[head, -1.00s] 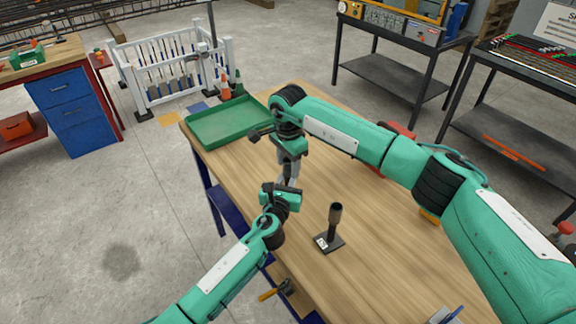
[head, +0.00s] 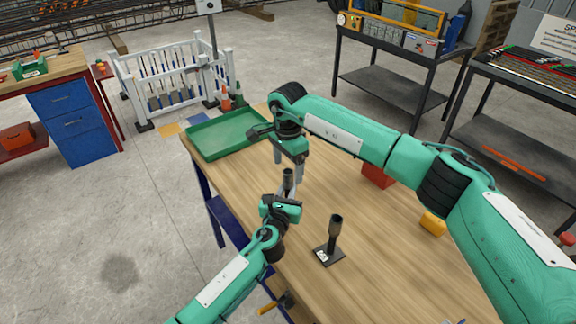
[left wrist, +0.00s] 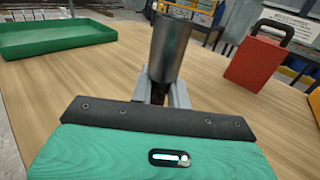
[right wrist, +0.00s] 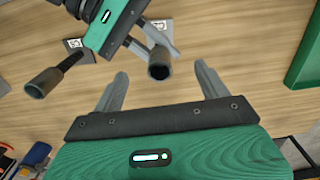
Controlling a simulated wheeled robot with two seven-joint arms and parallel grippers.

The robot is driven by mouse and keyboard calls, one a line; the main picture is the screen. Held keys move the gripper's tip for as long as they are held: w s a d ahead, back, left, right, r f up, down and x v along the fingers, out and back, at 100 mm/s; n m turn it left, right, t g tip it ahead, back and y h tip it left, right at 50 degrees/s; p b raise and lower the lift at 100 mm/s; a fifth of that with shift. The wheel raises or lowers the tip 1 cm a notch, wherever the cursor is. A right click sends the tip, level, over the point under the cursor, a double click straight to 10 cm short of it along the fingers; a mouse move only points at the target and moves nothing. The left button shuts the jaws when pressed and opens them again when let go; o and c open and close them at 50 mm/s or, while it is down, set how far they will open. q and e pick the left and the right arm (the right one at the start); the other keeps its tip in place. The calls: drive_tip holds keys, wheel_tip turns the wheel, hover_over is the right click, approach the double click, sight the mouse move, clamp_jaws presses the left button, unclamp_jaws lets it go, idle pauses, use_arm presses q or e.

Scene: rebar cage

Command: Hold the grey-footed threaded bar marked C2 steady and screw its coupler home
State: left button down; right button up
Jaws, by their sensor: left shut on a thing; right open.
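A threaded bar with a dark cylindrical coupler (head: 288,176) on top stands upright on the table. My left gripper (left wrist: 160,92) is shut on the bar just below the coupler. In the right wrist view, the coupler (right wrist: 160,66) shows end-on, with a grey foot plate (right wrist: 159,29) and label behind it. My right gripper (right wrist: 162,72) is open, its fingers on either side of the coupler with gaps showing. A second bar with a coupler (head: 335,226) stands free on a dark labelled foot, to the right. I cannot read either label.
A green tray (head: 190,150) lies at the table's far left. A red box (head: 378,176) and a yellow object (head: 433,223) stand to the right, near my right arm. A hammer (head: 284,300) is at the near edge. The table between is mostly clear.

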wheel_tip(320, 180, up, 12)
drive_tip(key=shift+f, duration=0.25)
use_arm(q)
drive_tip(key=c, duration=1.3)
unclamp_jaws()
drive_tip(key=shift+o, duration=0.2)
drive_tip(key=b+v, duration=0.1)
drive_tip(key=v, duration=1.2)
drive_tip(key=shift+s+a, duration=0.1)
drive_tip(key=shift+s, duration=0.3)
use_arm(e)
drive_tip(key=shift+f, duration=0.65)
